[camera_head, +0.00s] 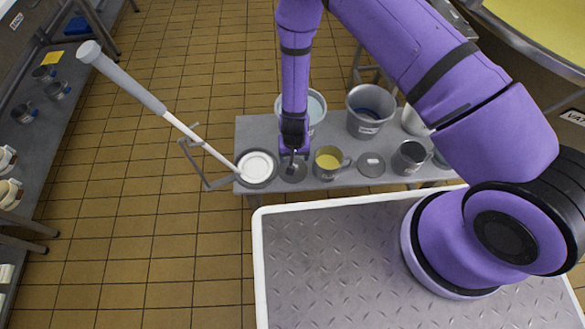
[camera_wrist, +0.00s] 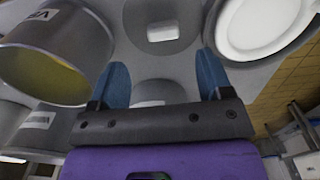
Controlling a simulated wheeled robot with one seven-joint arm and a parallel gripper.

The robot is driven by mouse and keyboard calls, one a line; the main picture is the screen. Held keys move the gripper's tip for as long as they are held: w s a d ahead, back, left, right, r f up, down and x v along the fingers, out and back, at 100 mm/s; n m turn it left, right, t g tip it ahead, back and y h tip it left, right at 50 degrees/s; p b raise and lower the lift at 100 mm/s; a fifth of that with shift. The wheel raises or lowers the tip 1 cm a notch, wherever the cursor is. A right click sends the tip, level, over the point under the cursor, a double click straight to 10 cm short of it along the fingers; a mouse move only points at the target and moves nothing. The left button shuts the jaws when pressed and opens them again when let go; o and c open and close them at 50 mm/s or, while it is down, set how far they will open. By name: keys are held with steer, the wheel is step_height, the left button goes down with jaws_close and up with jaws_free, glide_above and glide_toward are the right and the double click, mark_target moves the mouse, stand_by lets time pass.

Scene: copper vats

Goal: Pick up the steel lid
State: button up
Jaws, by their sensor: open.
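A round grey steel lid (camera_head: 293,172) with a small block-shaped handle lies flat on the bench, just in front of my gripper (camera_head: 294,152). In the wrist view this lid (camera_wrist: 145,18) is beyond the fingertips, apart from them. My gripper (camera_wrist: 163,75) is open, its blue fingers spread with nothing held. A second grey disc with a pale block (camera_wrist: 160,92) shows between the fingers, partly hidden by my gripper body. Another similar grey lid (camera_head: 371,164) lies farther right, between two mugs. The frames do not show which lid the task means.
The grey bench (camera_head: 250,133) is crowded. A mug of yellow liquid (camera_head: 329,161) stands right of the near lid. A round pan with a white inside (camera_head: 257,167) and a long-handled tool leaning over it are left. Buckets (camera_head: 368,110) stand behind. A dark mug (camera_head: 409,157) stands right.

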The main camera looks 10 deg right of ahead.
mark_target(301, 171)
steer(key=shift+a+f, duration=0.15)
steer(key=shift+f, duration=1.5)
steer(key=shift+a+f, duration=0.1)
steer(key=shift+f, duration=1.55)
steer(key=shift+s, duration=0.1)
steer(key=c, duration=1)
steer(key=shift+r, duration=0.1)
